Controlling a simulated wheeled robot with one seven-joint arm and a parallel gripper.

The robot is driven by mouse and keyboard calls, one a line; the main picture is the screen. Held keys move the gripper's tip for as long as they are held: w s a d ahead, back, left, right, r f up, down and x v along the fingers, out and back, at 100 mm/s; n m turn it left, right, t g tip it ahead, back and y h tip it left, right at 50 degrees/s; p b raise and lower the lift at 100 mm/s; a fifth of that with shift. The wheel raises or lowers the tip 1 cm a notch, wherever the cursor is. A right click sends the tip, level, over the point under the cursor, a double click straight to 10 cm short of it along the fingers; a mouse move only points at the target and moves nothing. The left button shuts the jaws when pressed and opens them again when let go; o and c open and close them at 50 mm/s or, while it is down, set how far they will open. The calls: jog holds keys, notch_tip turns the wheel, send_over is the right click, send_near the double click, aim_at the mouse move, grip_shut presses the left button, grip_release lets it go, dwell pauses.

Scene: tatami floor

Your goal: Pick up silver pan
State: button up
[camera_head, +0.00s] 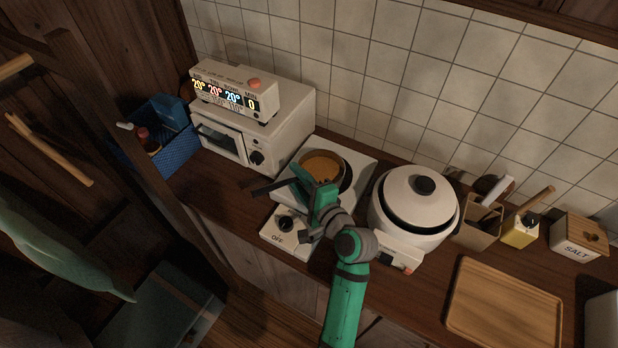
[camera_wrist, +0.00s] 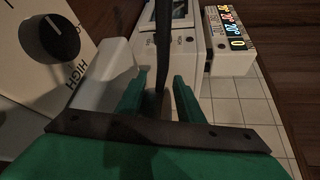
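The pan (camera_head: 322,164) sits on the white stove (camera_head: 355,165), its inside orange-brown in this light and its near side partly hidden by my gripper. Its dark handle (camera_head: 268,186) points left. My gripper (camera_head: 312,192) is over the handle at the pan's near left side. In the wrist view, the dark handle (camera_wrist: 163,42) runs between the two green fingers of my gripper (camera_wrist: 159,88). The fingers are apart, with a gap seen on both sides of the handle.
A white oven (camera_head: 260,135) with a lit display box (camera_head: 232,90) stands left of the stove. A white lidded pot (camera_head: 412,205) stands close on the right. A blue basket (camera_head: 175,150) and a wooden tray (camera_head: 505,308) lie farther out. A tiled wall is behind.

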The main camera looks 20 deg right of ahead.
grip_shut()
